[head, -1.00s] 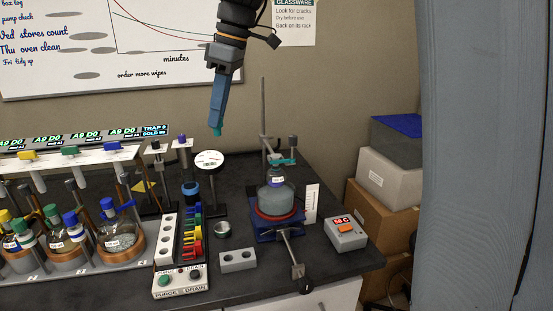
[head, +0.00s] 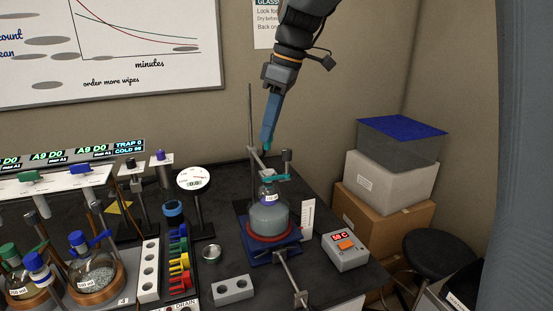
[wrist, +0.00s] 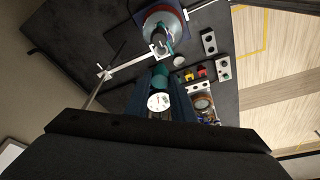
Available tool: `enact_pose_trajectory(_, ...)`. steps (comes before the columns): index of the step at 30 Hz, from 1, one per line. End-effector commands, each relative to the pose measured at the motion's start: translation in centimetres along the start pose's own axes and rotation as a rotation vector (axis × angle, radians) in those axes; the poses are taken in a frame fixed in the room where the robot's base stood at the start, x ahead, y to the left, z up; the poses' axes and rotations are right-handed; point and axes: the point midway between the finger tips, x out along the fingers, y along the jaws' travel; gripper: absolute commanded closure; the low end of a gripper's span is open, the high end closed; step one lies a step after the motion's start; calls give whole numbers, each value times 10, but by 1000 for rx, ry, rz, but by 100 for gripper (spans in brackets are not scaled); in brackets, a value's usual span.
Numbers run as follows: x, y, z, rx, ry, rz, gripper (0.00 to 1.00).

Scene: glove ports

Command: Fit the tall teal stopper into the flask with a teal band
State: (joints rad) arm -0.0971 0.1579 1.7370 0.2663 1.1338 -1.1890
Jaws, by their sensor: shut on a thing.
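My gripper (head: 267,138) is shut on the tall teal stopper (head: 267,148), whose teal end sticks out below the fingers. In the wrist view the stopper (wrist: 161,80) sits between the blue fingers. A clear round flask (head: 268,218) stands on a red-ringed blue base, with a teal piece (head: 270,178) at its neck; I cannot tell whether this is a band or part of a clamp. The stopper shows above the flask neck in the head view, apart from it. The flask (wrist: 163,28) is beyond the stopper in the wrist view.
A metal stand rod (head: 250,120) with a clamp rises beside the flask. A round dial (head: 193,178) on a post stands left. A control box (head: 345,250) is at right, a two-hole grey block (head: 233,289) in front. More stoppered flasks (head: 95,272) stand at left.

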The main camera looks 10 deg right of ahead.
Motion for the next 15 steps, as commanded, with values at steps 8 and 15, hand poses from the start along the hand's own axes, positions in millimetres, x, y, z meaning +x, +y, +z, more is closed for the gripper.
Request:
enact_pose_trajectory(8,30,1,11,4,-1,1,99)
enact_pose_trajectory(15,59,1,19,6,-1,0,99)
